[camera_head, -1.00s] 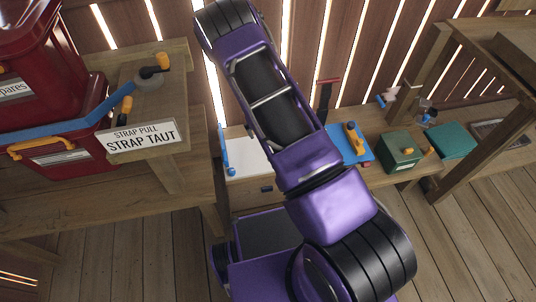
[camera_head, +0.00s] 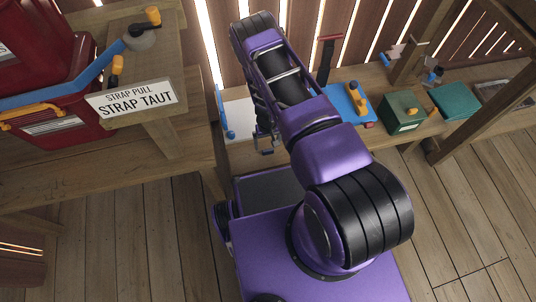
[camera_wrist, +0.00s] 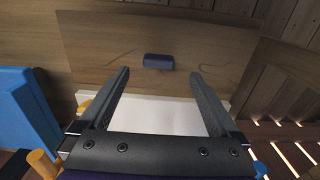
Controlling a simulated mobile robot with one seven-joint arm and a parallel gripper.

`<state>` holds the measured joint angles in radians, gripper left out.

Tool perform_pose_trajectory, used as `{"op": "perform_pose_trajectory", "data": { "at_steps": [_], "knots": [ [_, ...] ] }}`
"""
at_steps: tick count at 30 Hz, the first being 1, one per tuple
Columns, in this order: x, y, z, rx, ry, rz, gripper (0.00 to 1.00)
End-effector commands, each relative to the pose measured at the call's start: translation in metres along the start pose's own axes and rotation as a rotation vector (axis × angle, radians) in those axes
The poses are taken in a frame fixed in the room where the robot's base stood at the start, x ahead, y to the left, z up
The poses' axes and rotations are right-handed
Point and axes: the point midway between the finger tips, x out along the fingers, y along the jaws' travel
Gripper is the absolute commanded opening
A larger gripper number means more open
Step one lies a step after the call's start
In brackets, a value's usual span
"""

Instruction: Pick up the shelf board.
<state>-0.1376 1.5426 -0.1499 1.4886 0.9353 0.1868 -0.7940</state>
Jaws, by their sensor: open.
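No piece is marked as the shelf board, and I cannot tell for certain which it is. A flat white board (camera_head: 239,112) lies on the bench behind my arm, partly hidden. The white surface also shows in the wrist view (camera_wrist: 160,115) below and between my fingers. A wooden front panel (camera_wrist: 100,45) with a dark blue pull (camera_wrist: 159,62) stands along its edge. My gripper (camera_wrist: 160,74) is open and empty, its fingers over the white surface and panel. In the head view my gripper (camera_head: 265,144) hangs at the bench's front edge, small and partly hidden.
A blue board (camera_head: 345,103) with an orange handle, a green box (camera_head: 404,114) and a teal block (camera_head: 455,101) stand to the right. A wooden post frame rises there. On the left are red bins (camera_head: 60,115), a blue strap and a sign (camera_head: 133,98). The floor is clear.

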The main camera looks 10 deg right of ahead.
Motion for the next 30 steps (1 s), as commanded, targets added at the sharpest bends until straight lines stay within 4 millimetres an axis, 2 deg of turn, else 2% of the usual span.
{"op": "perform_pose_trajectory", "data": {
  "at_steps": [4, 12, 21, 30],
  "knots": [
    [0.012, 0.0, 0.0, 0.0, -0.001, 0.0, 0.97],
    [0.05, 0.002, -0.001, -0.001, 0.0, 0.0, 0.97],
    [0.053, 0.002, -0.001, 0.0, 0.001, 0.0, 0.97],
    [0.053, 0.002, -0.001, 0.0, 0.001, 0.0, 0.43]
  ]
}}
